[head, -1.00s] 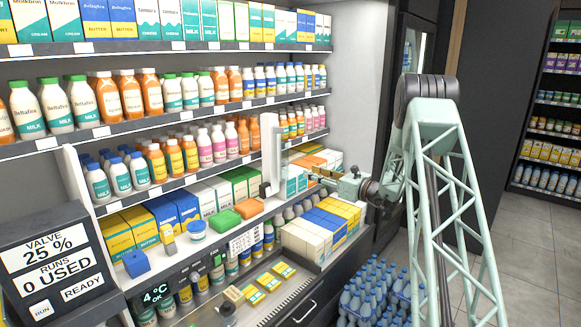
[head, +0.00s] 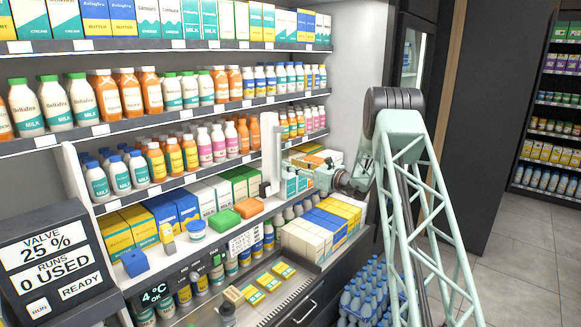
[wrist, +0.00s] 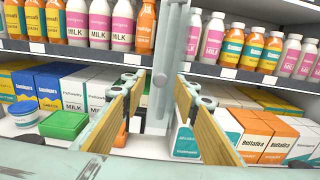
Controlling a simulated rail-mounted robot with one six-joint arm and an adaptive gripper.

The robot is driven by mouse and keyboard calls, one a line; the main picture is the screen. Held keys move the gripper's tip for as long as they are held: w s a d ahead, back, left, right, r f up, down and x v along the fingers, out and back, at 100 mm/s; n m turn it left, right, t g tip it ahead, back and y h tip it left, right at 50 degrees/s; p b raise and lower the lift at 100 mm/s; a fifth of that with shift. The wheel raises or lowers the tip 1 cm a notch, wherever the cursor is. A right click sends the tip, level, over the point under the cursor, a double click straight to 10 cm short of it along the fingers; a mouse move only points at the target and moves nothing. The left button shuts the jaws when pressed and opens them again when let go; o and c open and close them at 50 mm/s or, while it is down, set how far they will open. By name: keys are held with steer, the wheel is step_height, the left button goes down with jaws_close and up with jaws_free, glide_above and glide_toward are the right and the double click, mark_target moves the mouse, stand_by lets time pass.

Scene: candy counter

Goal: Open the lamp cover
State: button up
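A tall white upright fixture (head: 270,150) stands at the front of the shelf in the head view; I take it as the lamp housing, but cannot tell the cover from its body. In the wrist view its pale post (wrist: 164,65) rises straight ahead, with a slim vertical bar on it. My gripper (wrist: 168,88) is open and empty, its two wooden-coloured fingers on either side of the post's lower part in the picture. Whether they touch it cannot be told. In the head view my gripper (head: 308,178) is just right of the fixture, pointing at it.
Behind are shelves of bottles (wrist: 115,25) and cartons. A panel (head: 55,265) reads valve 25 %, runs 0 used, ready. A blue bottle crate (head: 370,290) stands on the floor below.

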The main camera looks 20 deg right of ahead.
steer(key=shift+w+a, duration=0.2)
steer(key=shift+w, duration=0.35)
steer(key=shift+c, duration=0.7)
jaws_close()
